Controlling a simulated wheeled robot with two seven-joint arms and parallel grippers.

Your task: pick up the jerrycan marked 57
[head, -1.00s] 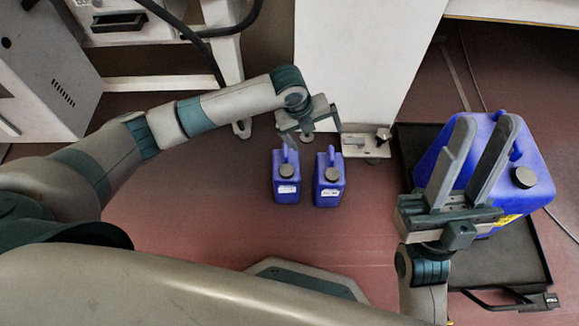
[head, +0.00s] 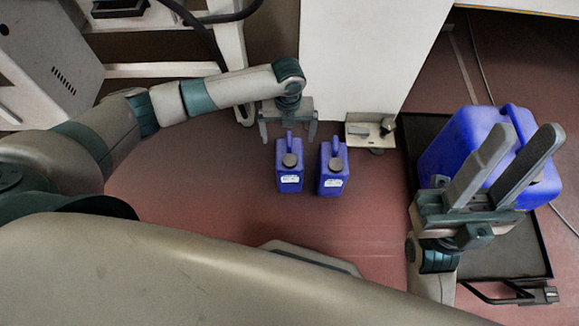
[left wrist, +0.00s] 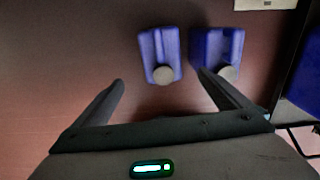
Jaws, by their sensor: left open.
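Two small blue jerrycans with dark caps and white labels stand upright side by side on the floor: the left jerrycan (head: 290,172) and the right jerrycan (head: 332,170). The label numbers are too small to read, so I cannot tell which is marked 57. My left gripper (head: 288,136) is open and empty, its fingers spread near the left can's handle. In the left wrist view the left jerrycan (left wrist: 160,50) lies ahead between the fingers (left wrist: 162,82); the right jerrycan (left wrist: 217,48) is partly behind the right finger. My right gripper (head: 520,150) is open, fingers upward.
A large blue jerrycan (head: 455,142) stands on a black wheeled platform (head: 505,262) at the right, partly hidden by my right gripper. A white panel (head: 355,60) and a small metal bracket (head: 365,131) are behind the small cans. The red floor in front is clear.

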